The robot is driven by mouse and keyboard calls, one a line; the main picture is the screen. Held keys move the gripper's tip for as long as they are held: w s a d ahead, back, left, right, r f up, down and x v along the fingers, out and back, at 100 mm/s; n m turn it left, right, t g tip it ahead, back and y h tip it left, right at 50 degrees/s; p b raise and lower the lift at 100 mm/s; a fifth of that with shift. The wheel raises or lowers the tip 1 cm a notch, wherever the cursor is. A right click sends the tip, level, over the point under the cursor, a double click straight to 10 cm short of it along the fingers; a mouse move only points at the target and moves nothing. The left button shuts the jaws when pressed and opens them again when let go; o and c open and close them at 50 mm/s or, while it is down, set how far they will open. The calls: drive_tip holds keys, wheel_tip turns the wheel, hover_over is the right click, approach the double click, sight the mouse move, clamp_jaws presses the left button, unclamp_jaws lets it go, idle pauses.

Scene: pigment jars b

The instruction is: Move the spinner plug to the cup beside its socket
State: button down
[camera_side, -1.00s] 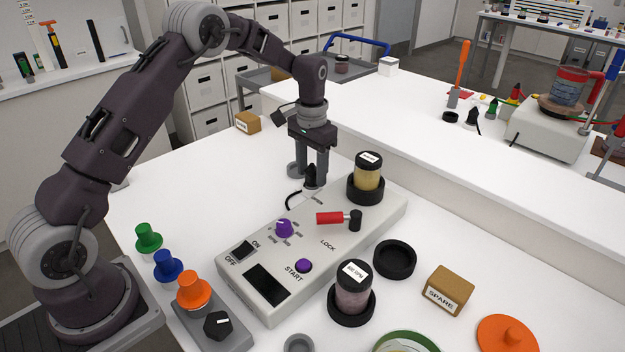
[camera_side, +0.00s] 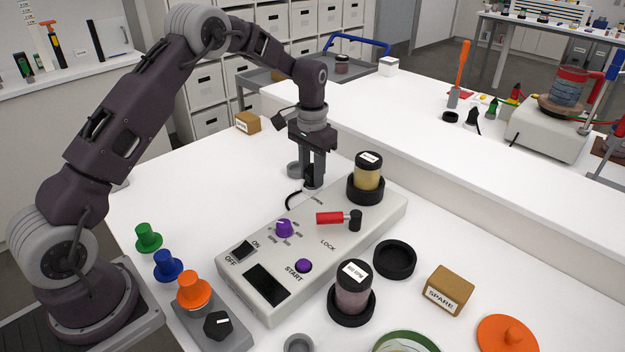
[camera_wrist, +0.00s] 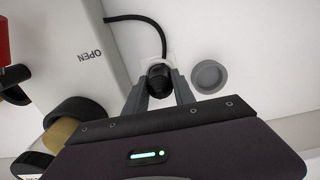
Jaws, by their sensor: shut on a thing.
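My gripper (camera_side: 313,178) points down behind the far end of the grey spinner housing (camera_side: 330,225). It is shut on the black spinner plug (camera_wrist: 157,80), which sits between the two fingers in the wrist view. In the side view the fingers mostly hide the plug. The pale socket (camera_side: 311,187) shows just below the fingertips, and the plug appears lifted clear of it. The grey cup (camera_side: 293,170) stands beside the socket, left of the fingers. In the wrist view the cup (camera_wrist: 208,76) is right of the plug and looks empty.
A yellow jar (camera_side: 368,175) in a black holder stands close right of my gripper. A red-handled lock lever (camera_side: 330,218) lies on the housing. The table left of the cup is clear.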

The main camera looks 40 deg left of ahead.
sight(312, 167)
drive_tip(key=shift+r, duration=0.85)
idle(0.3)
drive_tip(key=shift+r, duration=2.2)
drive_tip(key=shift+a, duration=0.1)
drive_tip(key=w+a+r, duration=0.2)
drive_tip(key=a, duration=0.5)
drive_tip(key=shift+w+a+r, duration=0.25)
drive_tip(key=shift+a+r, duration=0.05)
drive_tip(key=shift+a, duration=0.1)
drive_tip(key=shift+f, duration=2.9)
drive_tip(key=shift+f, duration=1.2)
